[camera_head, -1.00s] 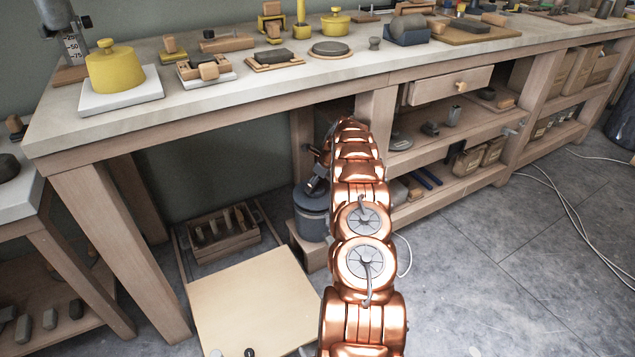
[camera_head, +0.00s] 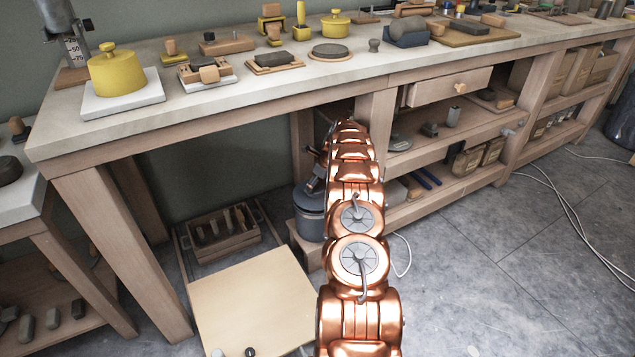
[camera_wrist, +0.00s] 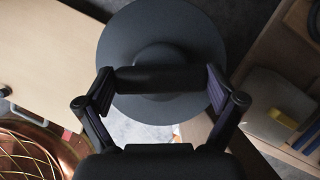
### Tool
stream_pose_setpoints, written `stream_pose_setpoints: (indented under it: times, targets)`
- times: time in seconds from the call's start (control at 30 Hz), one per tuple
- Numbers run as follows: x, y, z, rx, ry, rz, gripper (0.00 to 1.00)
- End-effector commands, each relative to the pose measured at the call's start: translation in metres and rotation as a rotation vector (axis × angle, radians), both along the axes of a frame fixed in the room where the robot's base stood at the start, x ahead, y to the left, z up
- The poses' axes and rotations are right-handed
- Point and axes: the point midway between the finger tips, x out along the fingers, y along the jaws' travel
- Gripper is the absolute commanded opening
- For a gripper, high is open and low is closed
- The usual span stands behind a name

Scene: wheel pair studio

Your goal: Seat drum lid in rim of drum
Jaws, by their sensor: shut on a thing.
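The drum lid (camera_wrist: 165,30) is a dark grey round disc with a raised middle, seen from above in the wrist view. My gripper (camera_wrist: 160,85) is shut on the lid's dark handle at its centre, one finger on each side. The drum (camera_head: 310,222) is a dark grey cylinder standing low beside the bench leg in the head view, left of my arm. My gripper is at the top of the drum there, mostly hidden by my copper arm. In the wrist view the lid hides the drum's rim, so I cannot tell whether the lid touches it.
A pale board (camera_head: 255,305) lies left of the drum, with a wooden crate (camera_head: 222,232) behind it. The workbench (camera_head: 220,115) stands above and behind, its shelves (camera_head: 440,195) to the right. A white cable (camera_head: 570,205) lies on the open floor at right.

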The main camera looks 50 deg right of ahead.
Motion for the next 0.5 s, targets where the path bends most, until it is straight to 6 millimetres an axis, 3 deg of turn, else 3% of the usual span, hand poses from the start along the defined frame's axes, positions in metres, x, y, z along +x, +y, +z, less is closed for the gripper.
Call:
stream_pose_setpoints:
  times: [0.5]
  targets:
    - [0.0002,0.0001,-0.006,0.0,0.0,0.0,0.53]
